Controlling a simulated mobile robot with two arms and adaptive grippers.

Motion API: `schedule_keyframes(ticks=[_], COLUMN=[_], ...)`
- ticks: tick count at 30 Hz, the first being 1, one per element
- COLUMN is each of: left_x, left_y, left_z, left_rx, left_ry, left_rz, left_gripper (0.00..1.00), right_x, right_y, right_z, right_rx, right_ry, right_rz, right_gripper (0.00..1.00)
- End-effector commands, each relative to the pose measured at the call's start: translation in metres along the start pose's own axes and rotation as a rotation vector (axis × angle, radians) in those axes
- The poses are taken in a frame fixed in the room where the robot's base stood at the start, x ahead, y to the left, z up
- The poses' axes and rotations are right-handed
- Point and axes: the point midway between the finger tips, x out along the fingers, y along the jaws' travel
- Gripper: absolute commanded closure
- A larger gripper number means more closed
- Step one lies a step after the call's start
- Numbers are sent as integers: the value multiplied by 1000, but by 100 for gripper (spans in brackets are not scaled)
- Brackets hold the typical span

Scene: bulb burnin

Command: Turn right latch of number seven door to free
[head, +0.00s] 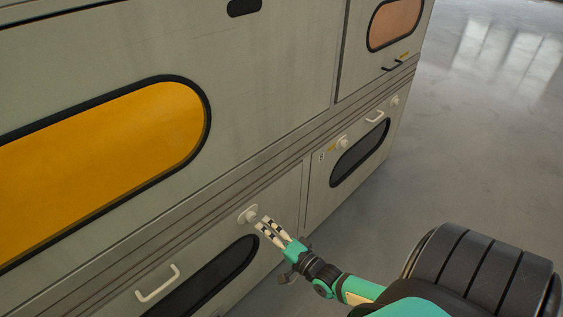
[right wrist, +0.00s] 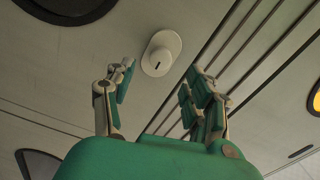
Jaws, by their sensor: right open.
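A pale round latch knob (head: 248,215) sits at the upper right corner of the lower left door (head: 284,197). In the right wrist view the latch (right wrist: 160,52) is a white knob with a short dark mark on an oval plate. My right gripper (head: 264,224) is open and empty, just to the lower right of the latch in the head view. In the right wrist view its fingers (right wrist: 157,75) stand either side of the latch's line, apart from it. No number is readable on this door. My left gripper is not in view.
The lower left door has a pale handle (head: 158,283) and dark window (head: 215,276). Open grey floor (head: 480,130) lies right.

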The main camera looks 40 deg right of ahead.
Motion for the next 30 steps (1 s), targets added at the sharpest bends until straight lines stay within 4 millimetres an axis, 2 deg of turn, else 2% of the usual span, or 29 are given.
schedule_keyframes(ticks=[1, 6, 12, 30], left_x=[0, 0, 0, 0], left_y=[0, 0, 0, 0], left_z=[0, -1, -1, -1], left_rx=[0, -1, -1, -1], left_ry=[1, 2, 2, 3], left_rz=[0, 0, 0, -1], left_gripper=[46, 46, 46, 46], right_x=[-13, -45, -63, -65], right_y=[1, 1, 0, 0], right_z=[0, 0, 0, 0], right_rx=[0, -1, -1, -1], right_ry=[-1, -1, 0, 0], right_rz=[3, 3, 1, -1], right_gripper=[46, 46, 46, 46])
